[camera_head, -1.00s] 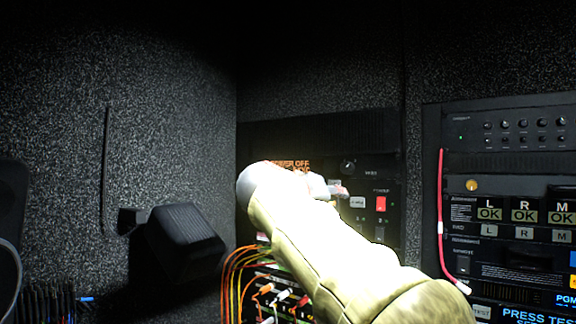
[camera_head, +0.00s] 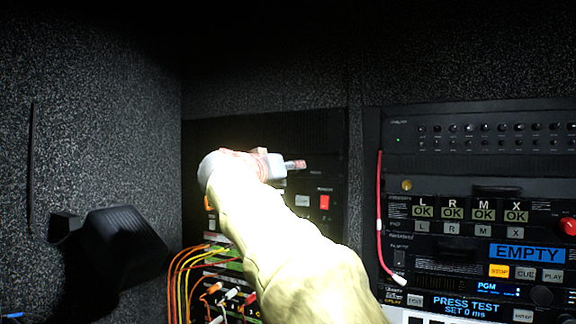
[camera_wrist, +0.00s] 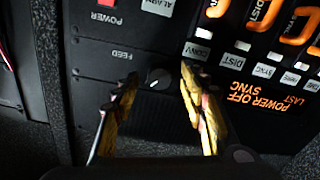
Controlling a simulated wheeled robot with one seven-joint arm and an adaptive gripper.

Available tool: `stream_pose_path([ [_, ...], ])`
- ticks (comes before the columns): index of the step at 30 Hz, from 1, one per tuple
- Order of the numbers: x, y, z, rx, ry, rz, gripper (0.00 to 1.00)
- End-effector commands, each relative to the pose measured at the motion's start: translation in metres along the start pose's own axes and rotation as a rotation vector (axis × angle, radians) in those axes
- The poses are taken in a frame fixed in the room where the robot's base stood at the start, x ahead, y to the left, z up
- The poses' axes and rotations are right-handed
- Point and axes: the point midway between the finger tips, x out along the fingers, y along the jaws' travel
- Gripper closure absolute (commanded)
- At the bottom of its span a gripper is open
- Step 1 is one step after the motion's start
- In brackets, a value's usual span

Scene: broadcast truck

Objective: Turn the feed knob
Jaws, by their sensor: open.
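The feed knob (camera_wrist: 158,79) is a small dark round knob with a white pointer line, on a black rack panel beside the printed word FEED. My gripper (camera_wrist: 158,74) is open in the wrist view, with one yellowish finger on each side of the knob. Gaps show between the knob and both fingers; I cannot tell how deep the fingertips reach. In the head view my gripper (camera_head: 295,164) is in front of the upper part of the panel and hides the knob.
A red power switch (camera_head: 324,202) and a white alarm button (camera_head: 302,200) sit below the gripper on the same panel. Orange cables (camera_head: 186,268) hang at the lower left. A red cable (camera_head: 379,215) runs down the right rack. A black speaker-like box (camera_head: 115,245) stands left.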

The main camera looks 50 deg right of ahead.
Motion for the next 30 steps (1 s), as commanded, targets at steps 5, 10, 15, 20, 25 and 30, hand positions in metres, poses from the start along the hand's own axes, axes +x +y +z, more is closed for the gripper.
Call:
stream_pose_path([
  [5, 0.0053, -0.0001, 0.0004, 0.0, 0.0, -0.001, 0.57],
  [10, 0.005, -0.0003, 0.0007, 0.0, 0.0, -0.001, 0.57],
  [15, 0.0048, -0.0002, 0.0006, 0.0, 0.0, -0.001, 0.67],
  [20, 0.0047, -0.0002, 0.0005, 0.0, 0.0, -0.001, 0.76],
  [25, 0.0047, -0.0003, 0.0005, 0.0, 0.0, -0.001, 0.86],
  [30, 0.0047, -0.0003, 0.0005, 0.0, 0.0, -0.001, 0.95],
])
